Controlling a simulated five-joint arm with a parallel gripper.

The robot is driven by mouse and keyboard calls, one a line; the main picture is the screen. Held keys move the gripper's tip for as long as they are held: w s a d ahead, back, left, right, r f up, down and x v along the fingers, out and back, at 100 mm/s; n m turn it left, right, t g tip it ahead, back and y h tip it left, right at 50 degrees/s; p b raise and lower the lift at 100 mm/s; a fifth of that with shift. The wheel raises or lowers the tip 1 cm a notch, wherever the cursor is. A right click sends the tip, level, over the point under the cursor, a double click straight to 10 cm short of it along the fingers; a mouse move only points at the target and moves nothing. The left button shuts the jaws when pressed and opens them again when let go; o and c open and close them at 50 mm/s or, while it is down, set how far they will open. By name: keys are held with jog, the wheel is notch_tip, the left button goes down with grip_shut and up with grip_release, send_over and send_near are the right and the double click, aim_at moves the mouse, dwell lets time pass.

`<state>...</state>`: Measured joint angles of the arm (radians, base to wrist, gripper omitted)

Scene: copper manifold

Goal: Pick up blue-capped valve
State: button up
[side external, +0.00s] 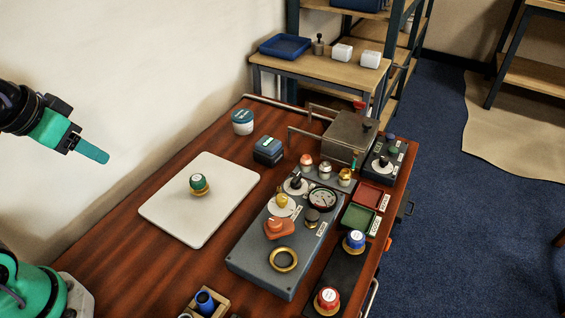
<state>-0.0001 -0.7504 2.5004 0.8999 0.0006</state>
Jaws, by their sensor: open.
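The blue-capped valve (355,240) stands upright on a dark strip at the right side of the table. It has a pale label on its cap and a brass-coloured base. My gripper (92,151) is at the upper left, raised and far from the valve. It is open, with nothing seen in it; only one teal finger shows clearly.
A red-capped valve (327,299) stands in front of the blue one, and a green tray (359,218) lies just behind it. A grey panel (270,255) with gauge and knobs is to its left. A green-capped valve (199,183) stands on a white mat (170,211).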

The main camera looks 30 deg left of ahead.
jog(key=shift+o, duration=0.4)
jog(key=w+d+r+g, duration=0.1)
jog(key=w+d+r, duration=0.1)
jog(key=w+d, duration=0.3)
jog(key=w+d+r+g, duration=0.1)
jog(key=w+d+r, duration=0.15)
jog(key=w, duration=0.35)
jog(key=m+g, duration=0.2)
jog(key=g, duration=0.2)
send_over(357, 235)
notch_tip(357, 235, down, 19)
jog(key=shift+w+a+f, duration=0.1)
jog(key=shift+d+f, duration=0.1)
jog(key=shift+d, duration=0.1)
jog(key=shift+a+f, duration=0.1)
jog(key=shift+f, duration=3.8)
